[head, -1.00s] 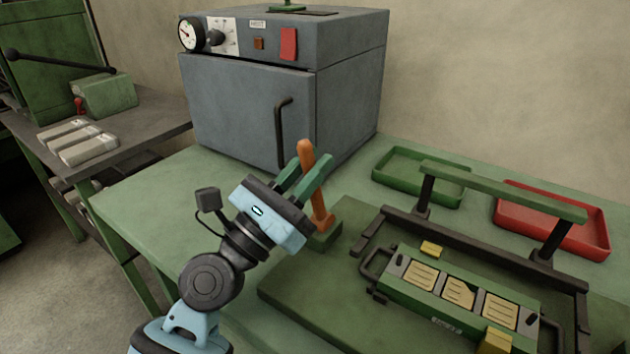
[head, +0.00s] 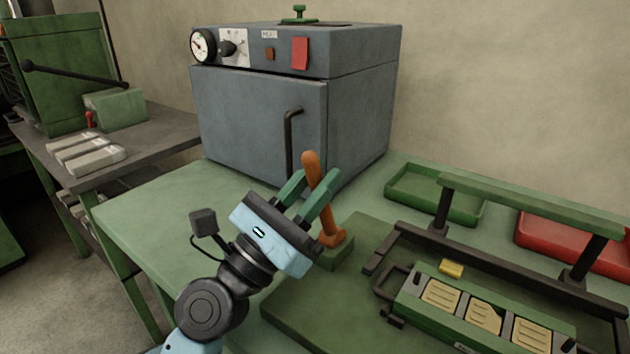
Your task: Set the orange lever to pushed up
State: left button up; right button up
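The orange lever (head: 311,163) stands on a small green base at the left end of a dark green plate on the bench. It points up and leans slightly to the left in the picture. My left gripper (head: 316,181) reaches it from the lower left. Its two green fingers lie on either side of the lever's shaft, close against it, and look shut on it. The lever's rounded top sticks out above the fingertips. Part of the shaft is hidden by the nearer finger. My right gripper is not in view.
A grey oven (head: 255,125) with a dark handle (head: 290,140) stands close behind the lever. To the right are a black-and-green frame (head: 520,204), a mould with pale pieces (head: 480,315), a green tray (head: 400,193) and a red tray (head: 540,236). The bench left of my gripper is clear.

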pick_arm(q)
jog(key=o, duration=0.3)
jog(key=shift+f, duration=0.1)
jog(key=b+v, duration=0.1)
jog(key=v, duration=0.6)
jog(key=shift+s+a+f+b, duration=0.15)
jog(key=shift+s+a+b, duration=0.1)
jog(key=shift+b, duration=0.15)
